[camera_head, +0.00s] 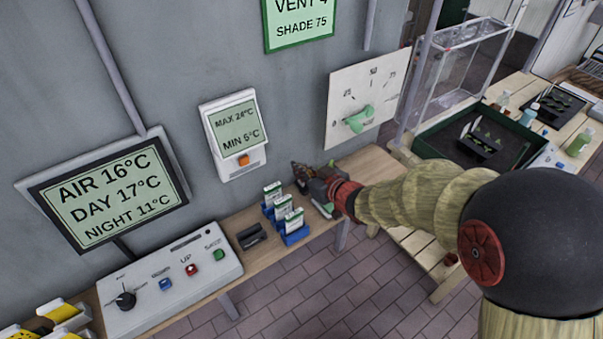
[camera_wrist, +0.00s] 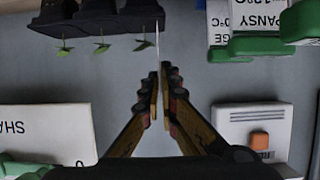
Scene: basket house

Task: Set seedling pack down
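The seedling pack (camera_wrist: 108,18) shows at the top of the wrist view as black cells with small green seedlings pointing down in the picture. A thin white tag (camera_wrist: 157,45), seen nearly edge-on, runs from the pack to my fingertips. My gripper (camera_wrist: 160,85) has its fingers almost together on this tag. In the head view my gripper (camera_head: 318,184) is over the far end of the narrow wall shelf (camera_head: 262,221), by the seed packets. The pack is hard to make out there, and contact below it cannot be judged.
Seed packets in blue holders (camera_head: 288,224) stand beside my gripper. A control box (camera_head: 170,275) sits nearer on the shelf. Across a gap, a slatted bench (camera_head: 423,243) carries a dark green tray (camera_head: 422,150) with another seedling pack (camera_head: 478,147). A white dial board (camera_head: 367,95) is on the wall.

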